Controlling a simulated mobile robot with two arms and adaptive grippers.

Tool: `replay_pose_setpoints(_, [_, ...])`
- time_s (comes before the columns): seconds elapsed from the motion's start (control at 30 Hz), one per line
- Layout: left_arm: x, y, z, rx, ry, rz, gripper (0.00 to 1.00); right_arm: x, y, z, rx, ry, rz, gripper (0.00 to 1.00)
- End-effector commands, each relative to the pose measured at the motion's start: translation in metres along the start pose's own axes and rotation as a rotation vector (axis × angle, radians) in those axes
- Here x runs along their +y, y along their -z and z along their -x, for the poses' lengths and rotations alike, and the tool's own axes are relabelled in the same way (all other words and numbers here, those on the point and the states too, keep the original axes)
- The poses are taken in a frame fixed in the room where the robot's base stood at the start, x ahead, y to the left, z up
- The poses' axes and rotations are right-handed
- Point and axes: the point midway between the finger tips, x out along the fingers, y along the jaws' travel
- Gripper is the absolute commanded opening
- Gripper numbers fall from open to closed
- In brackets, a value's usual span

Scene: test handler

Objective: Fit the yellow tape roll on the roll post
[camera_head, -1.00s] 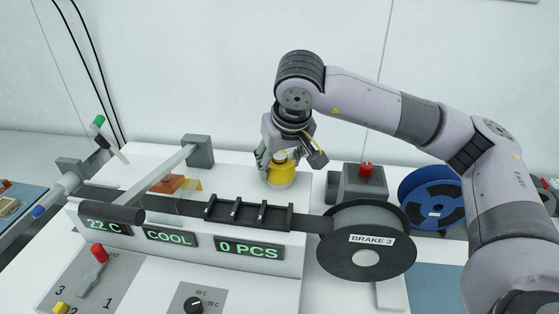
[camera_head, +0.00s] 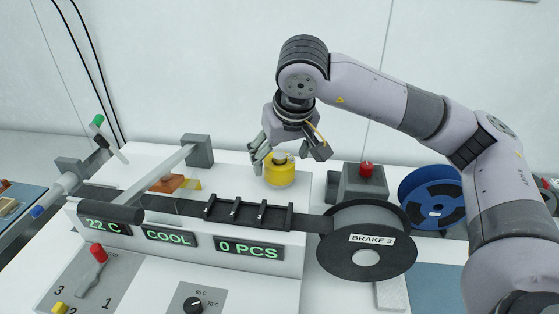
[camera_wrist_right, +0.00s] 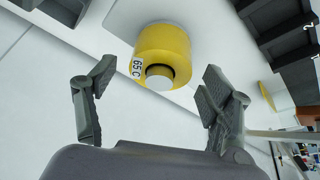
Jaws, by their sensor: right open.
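The yellow tape roll (camera_head: 280,176) stands upright on the white machine top behind the black track. In the right wrist view the yellow roll (camera_wrist_right: 168,38) carries a "65 C" label. The pale round end of the roll post (camera_wrist_right: 159,77) shows in its centre, so the roll sits around the post. The post's lower part is hidden inside the roll. My right gripper (camera_head: 289,153) is open and empty just above the roll, its fingers spread to either side and apart from it. My left gripper is not in view.
A grey box with a red button (camera_head: 366,170) stands right of the roll. A large grey reel marked "BRAKE 3" (camera_head: 340,264) and a blue reel (camera_head: 414,185) are further right. The black track (camera_head: 248,224) runs in front. An orange-brown block (camera_head: 166,184) lies left.

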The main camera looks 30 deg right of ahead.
Motion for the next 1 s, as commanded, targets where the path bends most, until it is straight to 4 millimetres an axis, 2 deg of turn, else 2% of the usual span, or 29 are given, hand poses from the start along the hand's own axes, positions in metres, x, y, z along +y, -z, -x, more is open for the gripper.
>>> replay_pose_setpoints(0.2, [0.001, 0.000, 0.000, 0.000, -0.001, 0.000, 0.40, -0.001, 0.001, 0.050, 0.006, 0.003, 0.001, 0.75])
replay_pose_setpoints(0.43, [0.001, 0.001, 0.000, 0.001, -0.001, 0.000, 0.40, 0.000, 0.001, 0.086, 0.003, 0.001, 0.000, 0.75])
replay_pose_setpoints(0.63, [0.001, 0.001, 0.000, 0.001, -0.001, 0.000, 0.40, 0.000, 0.000, 0.096, 0.001, 0.001, 0.001, 0.75])
replay_pose_setpoints(1.0, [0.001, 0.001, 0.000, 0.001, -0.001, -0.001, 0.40, 0.000, 0.000, 0.096, 0.000, 0.001, 0.001, 0.75])
